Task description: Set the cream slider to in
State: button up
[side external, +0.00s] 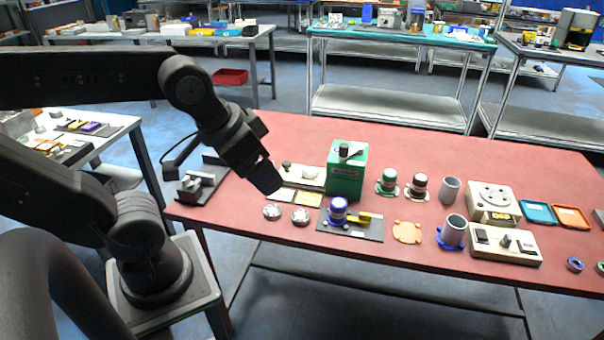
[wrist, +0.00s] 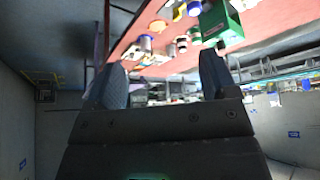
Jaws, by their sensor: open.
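I cannot tell for sure which thing is the cream slider. A long cream block with a dark knob (side external: 300,174) lies left of the green box (side external: 346,170). A cream panel with dark switches (side external: 505,243) lies at the table's front right. No slider position can be read at this size. My gripper (side external: 266,180) is in the air over the left part of the red table, apart from everything in the side view. In the wrist view its two fingers (wrist: 162,78) are spread with nothing held between them. The green box also shows in the wrist view (wrist: 222,22).
A dark plate with a blue-capped jar (side external: 338,211), two silver discs, an orange disc (side external: 407,232) and grey cups (side external: 450,190) stand on the red table (side external: 290,238). A dark fixture (side external: 197,186) stands at the left.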

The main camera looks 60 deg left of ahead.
jog(key=shift+c, duration=0.7)
jog(key=shift+g+y, duration=0.4)
jog(key=shift+g, duration=0.3)
jog(key=w+a, duration=0.1)
jog(key=w, duration=0.1)
jog(key=w+a+r, duration=0.1)
jog(key=w+a, duration=0.1)
jog(key=w, duration=0.1)
jog(key=w+a+r, duration=0.1)
jog(key=w+a, duration=0.1)
jog(key=w, duration=0.1)
jog(key=shift+c, duration=1.4)
jog(key=g, duration=0.4)
send_over(286, 162)
notch_tip(286, 162, down, 14)
jog(key=shift+h, duration=0.4)
notch_tip(286, 162, down, 14)
jog(key=shift+d+r, duration=0.1)
jog(key=shift+c, duration=0.3)
